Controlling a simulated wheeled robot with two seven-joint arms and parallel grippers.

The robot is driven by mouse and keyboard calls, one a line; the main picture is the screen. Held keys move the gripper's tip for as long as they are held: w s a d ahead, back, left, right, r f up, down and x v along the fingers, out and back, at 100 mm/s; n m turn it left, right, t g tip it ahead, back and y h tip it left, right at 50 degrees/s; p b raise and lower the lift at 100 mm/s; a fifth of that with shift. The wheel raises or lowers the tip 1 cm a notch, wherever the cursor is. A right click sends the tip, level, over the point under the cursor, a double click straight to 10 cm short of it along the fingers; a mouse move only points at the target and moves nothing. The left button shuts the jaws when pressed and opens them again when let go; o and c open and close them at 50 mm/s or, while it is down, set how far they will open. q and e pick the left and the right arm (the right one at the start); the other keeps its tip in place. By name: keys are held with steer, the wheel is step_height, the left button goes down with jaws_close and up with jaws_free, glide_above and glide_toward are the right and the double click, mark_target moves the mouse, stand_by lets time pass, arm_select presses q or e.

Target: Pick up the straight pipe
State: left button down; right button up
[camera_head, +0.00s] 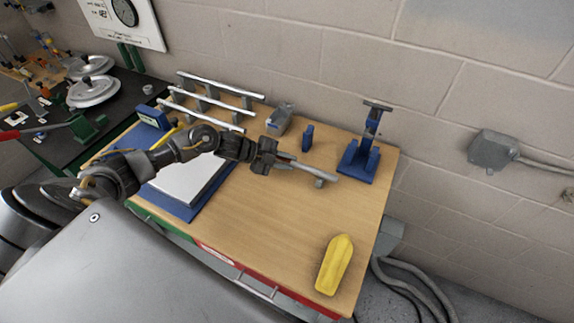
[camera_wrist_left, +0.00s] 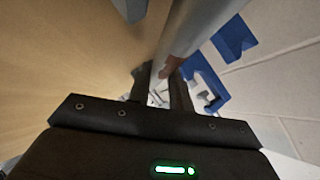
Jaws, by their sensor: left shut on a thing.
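My left gripper (camera_head: 286,165) reaches across the middle of the wooden table and is shut on a grey straight pipe (camera_head: 318,174). The pipe points right, away from the gripper, toward the blue stand. In the left wrist view the pipe (camera_wrist_left: 200,22) runs from the top edge down to between the fingers (camera_wrist_left: 163,90). The fingers hide the gripped part. I cannot tell how high the pipe is above the table. My right gripper is not in view.
A blue stand (camera_head: 358,161), a small blue block (camera_head: 307,137) and a grey box (camera_head: 280,120) stand toward the back. Long light bars (camera_head: 206,104) lie on a rack behind my arm. A yellow object (camera_head: 334,266) lies at front right. The middle front of the table is clear.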

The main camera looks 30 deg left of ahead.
arm_select(q)
steer(key=shift+r+b, duration=0.45)
steer(key=shift+r, duration=0.2)
steer(key=s+a+r+b, duration=0.1)
steer(key=s+r+b, duration=0.2)
steer(key=s+r, duration=0.7)
steer(key=shift+s+a+b, duration=0.4)
steer(key=shift+s, duration=1.5)
steer(key=shift+r, duration=0.15)
